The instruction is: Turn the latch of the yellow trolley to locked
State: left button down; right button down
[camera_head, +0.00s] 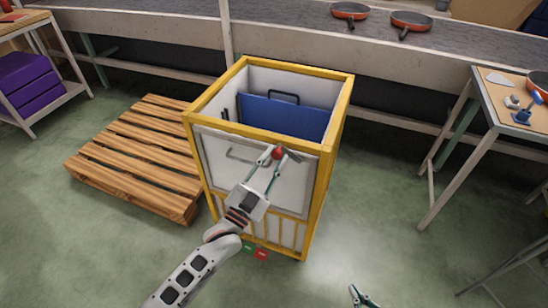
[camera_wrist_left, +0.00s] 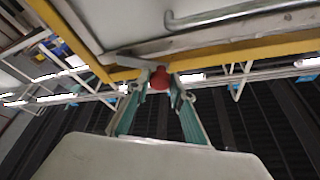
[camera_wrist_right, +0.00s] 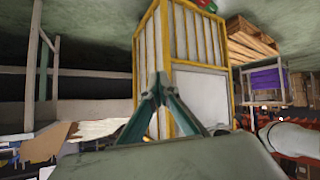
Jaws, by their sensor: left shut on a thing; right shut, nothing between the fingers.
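The yellow trolley (camera_head: 327,148) stands in the middle, a yellow frame with white panels. Its latch is a grey lever with a red knob (camera_head: 278,153) at the upper front edge, right of the grey handle bar (camera_head: 240,158). My left gripper (camera_head: 273,160) is shut on the red knob, which also shows between the fingertips in the left wrist view (camera_wrist_left: 160,79). The lever's exact angle is partly hidden by the fingers. My right gripper (camera_head: 355,290) is shut and empty, low in front of the trolley; its fingertips meet in the right wrist view (camera_wrist_right: 158,90).
A blue panel (camera_head: 284,117) with a dark handle sits inside the trolley. A wooden pallet (camera_head: 140,150) lies to its left. A conveyor (camera_head: 400,68) with pans runs behind, and a table (camera_head: 510,105) stands right. Green (camera_head: 248,247) and red (camera_head: 262,254) tags show low in front.

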pick_arm(q)
jog(key=m, duration=0.1)
jog(key=m+p, duration=0.1)
jog(key=shift+a+r+m+g+h, duration=0.1)
jog(key=shift+r+m+g+h, duration=0.15)
jog(key=shift+m+g+h, duration=0.15)
jog(key=m+g+p, duration=0.2)
jog(key=m, duration=0.2)
jog(key=shift+r+h, duration=0.1)
jog(key=shift+h, duration=0.3)
jog(key=m+g+p, duration=0.2)
jog(key=m+p, duration=0.2)
jog(key=m, duration=0.2)
jog(key=shift+m+g+y+p, duration=0.3)
jog(key=shift+m+p, duration=0.1)
jog(key=shift+m, duration=0.2)
jog(key=c, duration=1.8)
grip_release()
jog(key=shift+o, duration=0.2)
